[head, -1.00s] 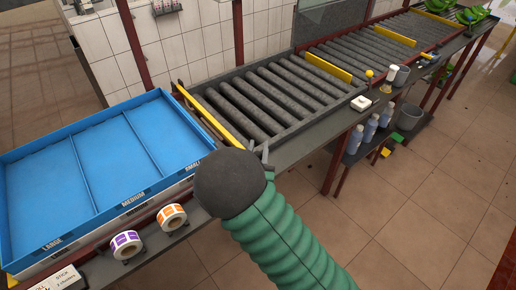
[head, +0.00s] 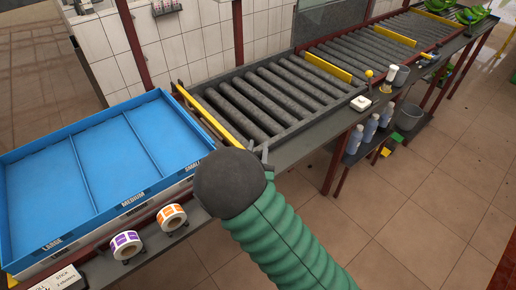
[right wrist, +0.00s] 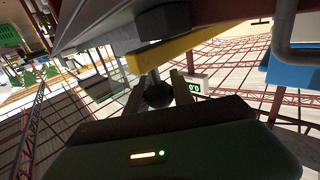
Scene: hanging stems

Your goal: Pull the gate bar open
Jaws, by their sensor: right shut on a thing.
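The gate bar (head: 208,114) is a yellow bar across the near left end of the roller conveyor, beside the blue sorting tray. In the right wrist view the yellow bar (right wrist: 178,50) runs above my fingers, with a dark round knob (right wrist: 158,94) on a short stem below it. My right gripper (right wrist: 160,88) is shut on this knob, one finger on each side. In the head view my right gripper (head: 264,156) is at the conveyor's near edge, mostly hidden behind my dark wrist and green arm. My left gripper is not in view.
The blue tray (head: 75,138) with several compartments stands to the left. Label rolls (head: 171,217) sit in front of it. More yellow bars (head: 328,67) cross the rollers (head: 275,95) further along. Bottles (head: 370,129) and a grey bucket (head: 408,117) stand on the lower shelf. The floor at right is clear.

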